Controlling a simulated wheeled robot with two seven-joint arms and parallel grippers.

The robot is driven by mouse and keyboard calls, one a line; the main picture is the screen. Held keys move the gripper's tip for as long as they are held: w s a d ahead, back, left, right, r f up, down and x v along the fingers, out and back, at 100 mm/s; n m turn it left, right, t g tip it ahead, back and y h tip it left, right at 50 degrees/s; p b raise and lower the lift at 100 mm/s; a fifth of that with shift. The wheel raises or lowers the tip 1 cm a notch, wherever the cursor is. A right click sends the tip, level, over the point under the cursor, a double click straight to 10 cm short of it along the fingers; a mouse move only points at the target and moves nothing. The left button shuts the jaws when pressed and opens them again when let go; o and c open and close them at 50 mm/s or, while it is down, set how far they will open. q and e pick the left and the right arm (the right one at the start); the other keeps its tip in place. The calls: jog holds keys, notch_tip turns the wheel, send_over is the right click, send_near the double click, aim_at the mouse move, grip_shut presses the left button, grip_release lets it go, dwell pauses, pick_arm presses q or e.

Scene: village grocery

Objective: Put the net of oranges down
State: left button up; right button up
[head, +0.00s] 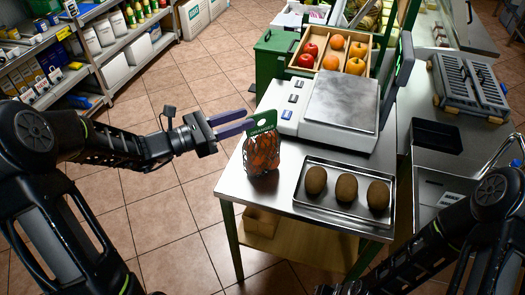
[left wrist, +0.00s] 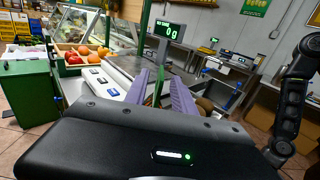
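The net of oranges (head: 262,153) has a green header tag and stands upright at the left end of the steel counter (head: 237,187), beside the scale. Its base appears to rest on the counter top. My left gripper (head: 252,119) is at the height of the green tag, coming from the left, with its two purple fingers apart. In the left wrist view, a thin green strip, apparently the tag (left wrist: 158,86), shows between the spread fingers (left wrist: 161,80), with gaps beside it.
A scale (head: 341,101) stands right behind the net. A metal tray (head: 330,204) with three brown, kiwi-like fruits lies to its right. A wooden crate (head: 308,36) of apples and oranges is behind. Open floor lies left of the counter.

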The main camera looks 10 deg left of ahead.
aim_at(262, 113)
pick_arm(q)
jog(key=shift+w+d, duration=0.2)
jog(key=shift+d, duration=0.05)
jog(key=p+x, duration=0.1)
jog(key=x, duration=0.3)
jog(key=shift+w+d+p, duration=0.1)
jog(key=shift+d+p, duration=0.25)
jog(key=shift+p, duration=0.05)
jog(key=shift+w+d+f, duration=0.1)
jog(key=shift+w+d, duration=0.1)
jog(key=shift+w, duration=0.05)
jog(key=shift+c, duration=0.5)
grip_shut()
dwell(0.9)
